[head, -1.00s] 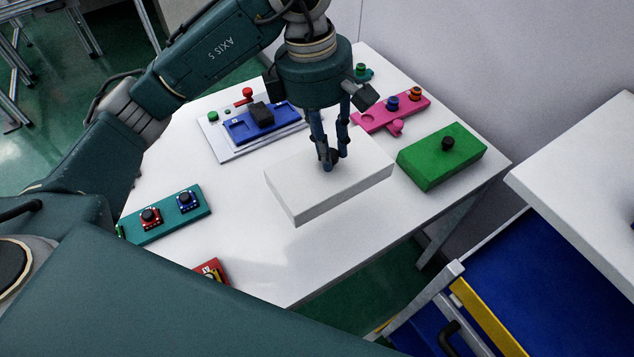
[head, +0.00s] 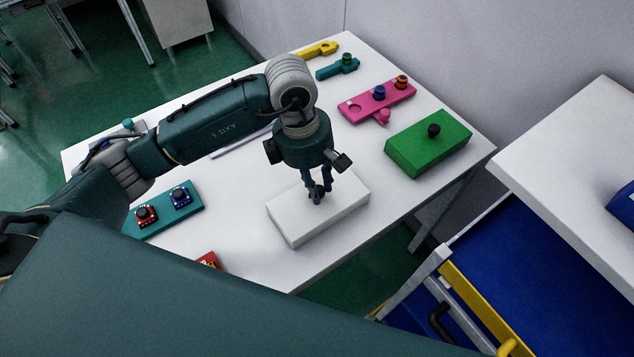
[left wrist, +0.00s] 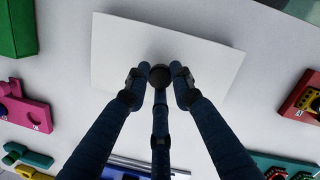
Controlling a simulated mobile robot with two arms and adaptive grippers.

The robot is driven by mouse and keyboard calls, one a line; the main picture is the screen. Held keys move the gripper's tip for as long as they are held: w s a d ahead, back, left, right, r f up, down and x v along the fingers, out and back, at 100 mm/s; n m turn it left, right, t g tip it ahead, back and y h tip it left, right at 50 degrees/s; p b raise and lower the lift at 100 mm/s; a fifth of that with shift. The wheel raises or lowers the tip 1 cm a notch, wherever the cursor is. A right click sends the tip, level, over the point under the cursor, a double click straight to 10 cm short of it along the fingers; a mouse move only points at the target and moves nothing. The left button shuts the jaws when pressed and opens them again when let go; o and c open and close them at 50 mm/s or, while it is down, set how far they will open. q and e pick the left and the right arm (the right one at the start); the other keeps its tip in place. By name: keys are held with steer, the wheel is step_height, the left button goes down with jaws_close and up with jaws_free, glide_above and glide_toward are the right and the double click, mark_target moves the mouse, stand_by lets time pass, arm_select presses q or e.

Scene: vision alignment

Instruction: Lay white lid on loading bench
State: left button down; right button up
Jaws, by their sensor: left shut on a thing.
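The white lid (head: 296,222) is a flat white slab with a dark knob. It is over the front right part of the white bench top (head: 240,245) and looks level, low over or resting on the surface; I cannot tell which. My left gripper (head: 316,196) points down and is shut on the lid's knob. In the left wrist view, the fingers (left wrist: 160,78) close around the dark knob, and the lid (left wrist: 205,62) spreads out beneath them. My right gripper is not in view.
A green block with a black knob (head: 415,150) and a pink bar (head: 360,106) lie behind and right of the lid. A teal button box (head: 165,212) and a red piece (head: 208,260) lie left. Another white table (head: 570,150) stands at the right.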

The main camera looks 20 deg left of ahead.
mark_target(309, 195)
arm_select(q)
steer(key=c, duration=1.9)
jaws_free()
steer(key=shift+f, duration=0.1)
steer(key=o, duration=0.4)
steer(key=shift+r, duration=0.45)
steer(key=r, duration=0.3)
steer(key=a+r+b, duration=0.1)
steer(key=r, duration=0.7)
steer(key=shift+s+a+r+b, duration=0.1)
steer(key=shift+a+r+b, duration=0.05)
steer(key=shift+a+b, duration=0.25)
